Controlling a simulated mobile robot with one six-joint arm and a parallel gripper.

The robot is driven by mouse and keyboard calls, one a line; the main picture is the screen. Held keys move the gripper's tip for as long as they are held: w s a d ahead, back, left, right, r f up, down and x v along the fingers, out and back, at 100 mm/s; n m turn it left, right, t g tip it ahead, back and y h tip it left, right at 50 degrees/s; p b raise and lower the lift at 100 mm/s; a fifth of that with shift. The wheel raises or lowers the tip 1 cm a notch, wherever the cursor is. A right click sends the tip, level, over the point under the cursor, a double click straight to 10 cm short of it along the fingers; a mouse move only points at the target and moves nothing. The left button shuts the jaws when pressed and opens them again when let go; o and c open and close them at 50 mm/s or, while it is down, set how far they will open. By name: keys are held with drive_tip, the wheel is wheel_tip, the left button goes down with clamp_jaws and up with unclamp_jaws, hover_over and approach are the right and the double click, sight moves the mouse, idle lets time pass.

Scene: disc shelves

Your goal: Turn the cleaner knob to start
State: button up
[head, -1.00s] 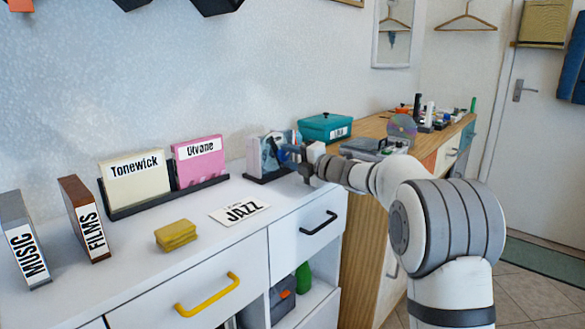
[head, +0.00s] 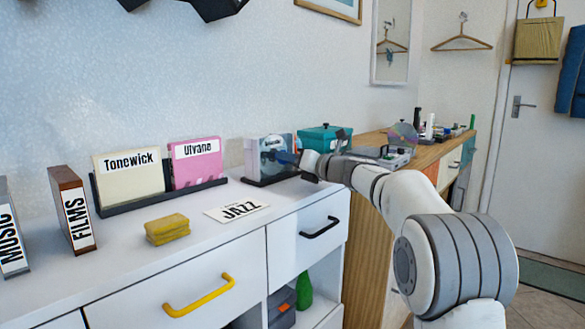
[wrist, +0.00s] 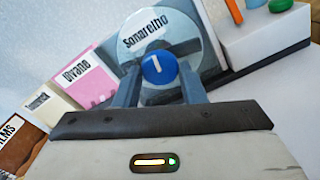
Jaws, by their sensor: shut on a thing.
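A round blue knob (wrist: 158,68) with a white line mark sits between my gripper's two fingers (wrist: 160,92) in the wrist view. The white line stands near upright, tilted slightly. My gripper is shut on the knob. Behind it is a clear disc (wrist: 196,45) with a sleeve labelled "Sonarelho" (wrist: 158,30). In the head view my gripper (head: 298,160) is at the right end of the white cabinet top, in front of the sleeve in its dark stand (head: 262,181). The knob's base is hidden.
A yellow block (head: 167,229) and a JAZZ card (head: 238,209) lie in front. A teal box (head: 325,138) stands behind my gripper. The cabinet's front edge is clear.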

drive_tip(key=shift+a+f+n+b, duration=0.1)
drive_tip(key=shift+n+b, duration=0.05)
drive_tip(key=shift+n, duration=0.45)
drive_tip(key=shift+a+f+n+b, duration=0.1)
drive_tip(key=shift+n+b, duration=0.05)
drive_tip(key=shift+n, duration=0.45)
drive_tip(key=o, duration=1)
drive_tip(key=shift+d+r, duration=0.1)
drive_tip(key=shift+d, duration=0.1)
drive_tip(key=p+v, duration=0.1)
drive_tip(key=v, duration=0.6)
drive_tip(key=shift+s+d, duration=0.25)
drive_tip(key=shift+s, duration=0.05)
drive_tip(key=shift+p, duration=0.3)
